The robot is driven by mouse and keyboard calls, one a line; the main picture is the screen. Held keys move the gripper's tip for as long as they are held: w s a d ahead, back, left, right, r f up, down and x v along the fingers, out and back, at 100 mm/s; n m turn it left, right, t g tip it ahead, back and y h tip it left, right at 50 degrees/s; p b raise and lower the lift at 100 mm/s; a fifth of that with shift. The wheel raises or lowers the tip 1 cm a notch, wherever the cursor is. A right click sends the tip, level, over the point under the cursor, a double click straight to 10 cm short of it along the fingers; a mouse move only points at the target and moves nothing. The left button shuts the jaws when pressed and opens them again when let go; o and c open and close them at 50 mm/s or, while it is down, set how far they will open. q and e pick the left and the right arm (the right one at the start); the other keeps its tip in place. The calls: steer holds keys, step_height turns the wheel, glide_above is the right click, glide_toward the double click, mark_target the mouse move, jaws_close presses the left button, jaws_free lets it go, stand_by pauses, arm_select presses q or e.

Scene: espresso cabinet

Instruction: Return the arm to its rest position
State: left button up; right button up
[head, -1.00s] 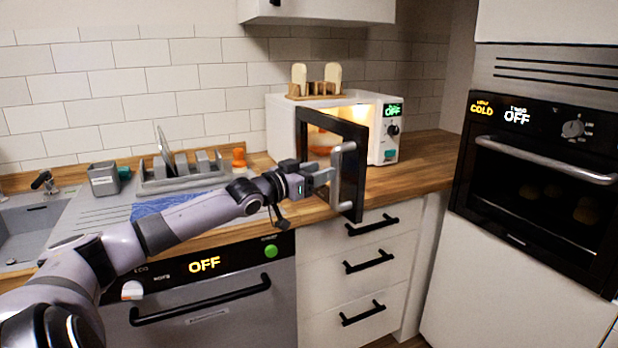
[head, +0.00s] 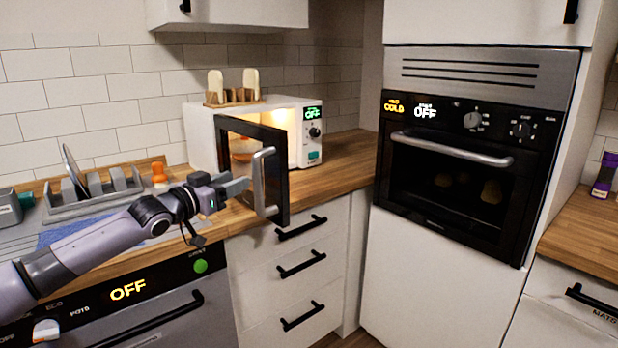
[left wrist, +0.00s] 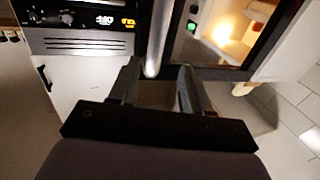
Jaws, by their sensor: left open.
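My left gripper (head: 241,186) is open, just left of the microwave door's handle (head: 264,181) in the head view. In the left wrist view the silver handle (left wrist: 158,40) comes down between the two spread fingers of my left gripper (left wrist: 158,72). I cannot tell whether a finger touches it. The dark microwave door (head: 238,155) stands open, swung out toward me. The white microwave (head: 203,134) is lit inside. My right gripper is not in view.
A toast rack (head: 233,98) stands on the microwave. A dish rack (head: 95,200) and an orange object (head: 159,174) are on the counter at left. The oven (head: 455,180) is shut at right. The counter (head: 345,158) right of the microwave is clear.

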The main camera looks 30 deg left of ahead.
arm_select(q)
steer(key=s+d+f+m+g+h, duration=0.15)
steer(key=s+d+f, duration=0.35)
steer(key=f, duration=0.7)
steer(key=s+d+f+g, duration=0.2)
steer(key=d+f, duration=0.5)
steer(key=f, duration=0.5)
steer(key=s+d+f+g, duration=0.1)
steer(key=s+d+f, duration=0.3)
steer(key=d, duration=0.3)
steer(key=s+d+f+g, duration=0.1)
steer(key=s+d+f, duration=0.4)
steer(key=s+d, duration=0.2)
steer(key=s+d+f+g+p, duration=0.1)
steer(key=s+d+f+g, duration=0.1)
steer(key=s+d+f, duration=0.2)
steer(key=s+d, duration=0.2)
steer(key=d, duration=0.2)
steer(key=shift+s+f+m, duration=0.2)
steer(key=shift+f+m, duration=0.05)
steer(key=shift+m, duration=0.1)
